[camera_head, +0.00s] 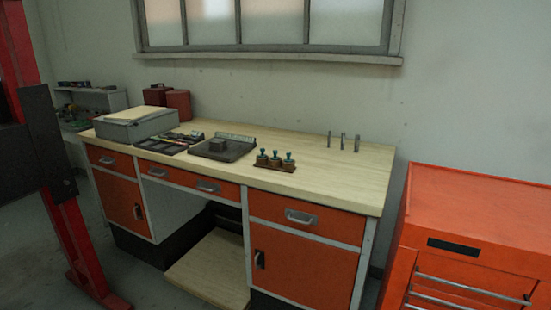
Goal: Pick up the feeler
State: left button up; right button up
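I cannot tell for sure which thing is the feeler. On the wooden workbench top (330,185) stand three small upright thin grey pieces (343,140) near the back right. A dark tray of small tools (168,143) lies on the left part of the top, too small to make out singly. A dark flat plate with a block (222,148) lies right of it. A rack with three small brass-and-teal pieces (275,161) stands near the front edge. Neither of my grippers shows in the head view.
A grey case (135,126) and dark red canisters (178,104) stand at the bench's left end. A red post (75,230) rises at far left. An orange tool cabinet (470,220) stands right of the bench. The bench's right part is mostly clear.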

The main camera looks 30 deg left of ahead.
aim_at(274, 153)
jog(key=u, duration=1.3)
jog(key=i, duration=0.7)
jog(key=j+z, duration=0.05)
